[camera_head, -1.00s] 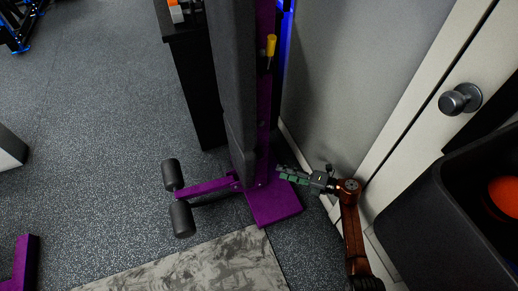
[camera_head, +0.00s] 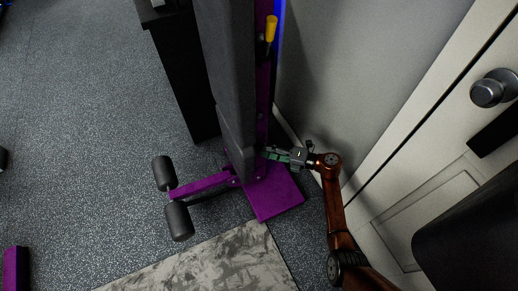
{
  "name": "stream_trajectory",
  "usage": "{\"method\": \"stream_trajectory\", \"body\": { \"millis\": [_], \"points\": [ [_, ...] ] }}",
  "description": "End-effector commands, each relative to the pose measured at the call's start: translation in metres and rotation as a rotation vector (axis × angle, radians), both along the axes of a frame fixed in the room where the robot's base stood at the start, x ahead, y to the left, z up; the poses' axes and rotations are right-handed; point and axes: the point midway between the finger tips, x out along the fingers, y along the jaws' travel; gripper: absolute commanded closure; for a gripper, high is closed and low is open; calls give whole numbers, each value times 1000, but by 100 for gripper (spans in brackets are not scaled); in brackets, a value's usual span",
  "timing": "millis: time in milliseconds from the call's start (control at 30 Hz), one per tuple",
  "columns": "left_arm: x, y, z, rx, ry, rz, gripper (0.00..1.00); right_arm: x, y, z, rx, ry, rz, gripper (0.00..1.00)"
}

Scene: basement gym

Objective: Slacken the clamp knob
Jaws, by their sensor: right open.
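A purple weight bench with grey padding (camera_head: 226,70) stands tilted up on its purple foot plate (camera_head: 275,198). A yellow-handled part (camera_head: 271,28) sits high on its purple upright. I cannot tell whether this is the clamp knob, and I make out no other clear knob on the bench. My right gripper (camera_head: 266,154) comes in from the right and is open. Its green-grey fingers point left at the lower upright, just above the foot plate. The fingertips are partly lost against the dark frame, so contact cannot be told. My left gripper is out of view.
Black foam rollers (camera_head: 178,220) stick out at the bench's lower left. A grey patterned mat (camera_head: 215,266) lies in front. A wall and a white door with a round handle (camera_head: 494,88) are close on the right, beside a black bin (camera_head: 470,235).

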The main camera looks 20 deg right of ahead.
Motion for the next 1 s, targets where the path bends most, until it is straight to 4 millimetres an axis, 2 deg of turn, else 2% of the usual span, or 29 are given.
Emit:
{"method": "stream_trajectory", "body": {
  "millis": [167,467,1000],
  "points": [
    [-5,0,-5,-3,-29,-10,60,9,10,-3,1,0,1,49],
    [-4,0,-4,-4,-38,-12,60,10,11,-1,1,-2,2,49],
    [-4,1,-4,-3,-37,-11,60,10,11,-2,0,-1,1,85]
  ]
}}
